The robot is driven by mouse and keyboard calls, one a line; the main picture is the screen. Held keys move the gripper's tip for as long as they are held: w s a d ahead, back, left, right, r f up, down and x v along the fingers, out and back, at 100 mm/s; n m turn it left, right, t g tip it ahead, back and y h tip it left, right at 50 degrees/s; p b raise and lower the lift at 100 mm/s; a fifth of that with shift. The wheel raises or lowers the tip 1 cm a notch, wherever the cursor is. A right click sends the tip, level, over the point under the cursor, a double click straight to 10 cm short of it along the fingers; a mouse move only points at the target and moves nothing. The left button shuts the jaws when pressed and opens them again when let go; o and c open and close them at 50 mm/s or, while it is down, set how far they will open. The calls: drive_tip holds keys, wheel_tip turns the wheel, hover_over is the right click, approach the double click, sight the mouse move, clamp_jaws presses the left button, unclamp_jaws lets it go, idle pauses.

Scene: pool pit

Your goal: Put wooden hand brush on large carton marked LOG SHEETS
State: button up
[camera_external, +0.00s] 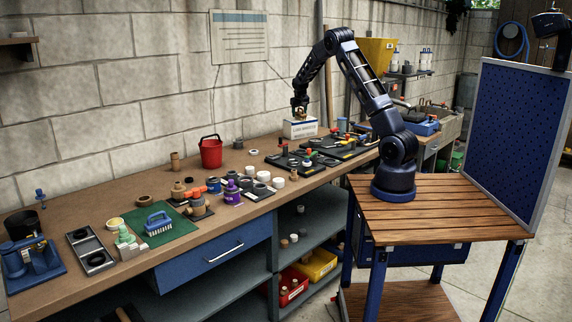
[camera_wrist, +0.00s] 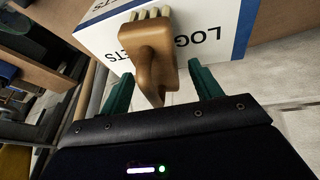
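The white carton (camera_external: 300,129) with blue edging stands towards the back of the long workbench. In the wrist view, upside-down LOG SHEETS lettering shows on the carton (camera_wrist: 205,42), partly covered by the brush. The wooden hand brush (camera_wrist: 150,45) is brown with pale bristles, which face the carton; its handle points back between my fingers. My gripper (camera_external: 299,103) is just above the carton. In the wrist view its green fingers stand apart on either side of the handle, with a gap visible at the right. Whether the brush rests on the carton is not clear.
Black trays with small parts (camera_external: 290,162) lie in front of the carton. A red bucket (camera_external: 211,152) stands to its left. A blue-topped brush (camera_external: 158,223) lies on a green mat at the front left. The block wall is close behind.

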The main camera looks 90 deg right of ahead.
drive_tip(key=shift+r, duration=0.1)
drive_tip(key=v, duration=1.2)
drive_tip(key=w+a+r+n+t+y, duration=0.15)
drive_tip(key=a+r, duration=0.25)
drive_tip(key=a, duration=0.9)
drive_tip(key=w+a+r+n+t, duration=0.1)
drive_tip(key=w+a+r+n, duration=0.2)
drive_tip(key=a, duration=1.1)
drive_tip(key=w+a+r+n+t+y, duration=0.15)
drive_tip(key=a+r, duration=0.45)
drive_tip(key=a, duration=0.7)
drive_tip(key=s+a+n+y, duration=0.1)
drive_tip(key=s+a+n, duration=0.35)
drive_tip(key=a, duration=1.35)
drive_tip(key=s+a+f+n+y, duration=0.1)
drive_tip(key=s+a+f+n, duration=0.1)
drive_tip(key=s+a, duration=1.1)
drive_tip(key=shift+s+f+t, duration=0.3)
drive_tip(key=shift+s+f, duration=0.55)
drive_tip(key=shift+s, duration=0.3)
